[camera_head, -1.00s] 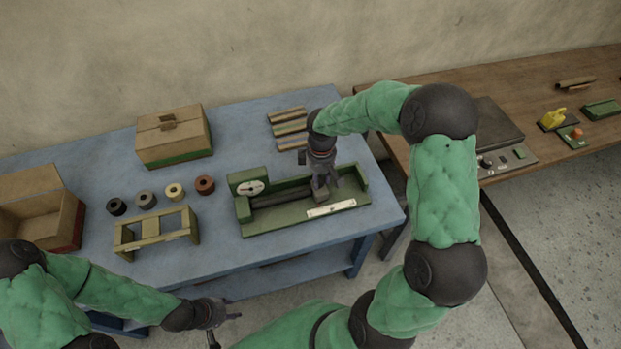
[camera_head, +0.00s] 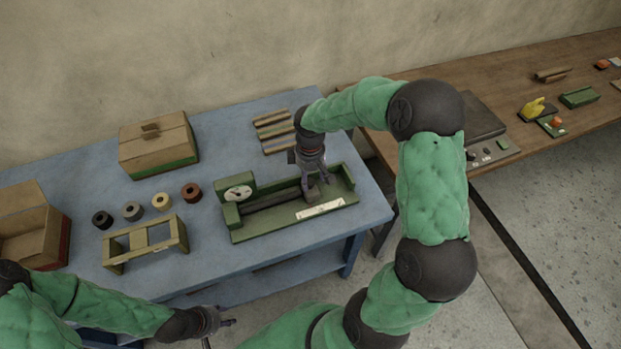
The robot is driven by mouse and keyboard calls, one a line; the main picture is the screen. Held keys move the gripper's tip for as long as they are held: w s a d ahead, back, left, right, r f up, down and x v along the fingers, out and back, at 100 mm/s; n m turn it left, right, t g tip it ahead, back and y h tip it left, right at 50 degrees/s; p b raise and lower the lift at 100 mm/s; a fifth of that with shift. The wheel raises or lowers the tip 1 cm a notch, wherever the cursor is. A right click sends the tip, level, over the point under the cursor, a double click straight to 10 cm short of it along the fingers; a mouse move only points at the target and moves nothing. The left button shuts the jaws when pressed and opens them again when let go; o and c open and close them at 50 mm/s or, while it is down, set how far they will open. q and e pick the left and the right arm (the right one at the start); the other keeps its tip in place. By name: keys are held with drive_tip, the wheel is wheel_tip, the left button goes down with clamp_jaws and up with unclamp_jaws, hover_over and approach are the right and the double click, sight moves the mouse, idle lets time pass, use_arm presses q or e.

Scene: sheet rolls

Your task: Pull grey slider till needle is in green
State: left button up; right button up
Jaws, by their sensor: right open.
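The green device (camera_head: 262,232) sits on the blue table, with a white round dial (camera_head: 238,193) at its left end and a dark bar along its trough. The dial's needle is too small to read. The grey slider (camera_head: 311,193) is near the right part of the trough, partly hidden by my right gripper. My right gripper (camera_head: 316,186) points down over the slider with its fingers apart around or beside it; I cannot tell if they touch it. My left gripper (camera_head: 222,325) is low at the front, away from the device, its fingers too small to read.
A brown box with a green band (camera_head: 160,148), several small rolls (camera_head: 162,202) and a yellow frame (camera_head: 146,247) stand left of the device. Several striped sticks (camera_head: 273,132) lie behind it. An open box (camera_head: 32,222) is at the far left.

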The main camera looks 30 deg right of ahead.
sight(310, 182)
wheel_tip(310, 182, up, 10)
drive_tip(key=shift+r, duration=0.25)
idle(0.6)
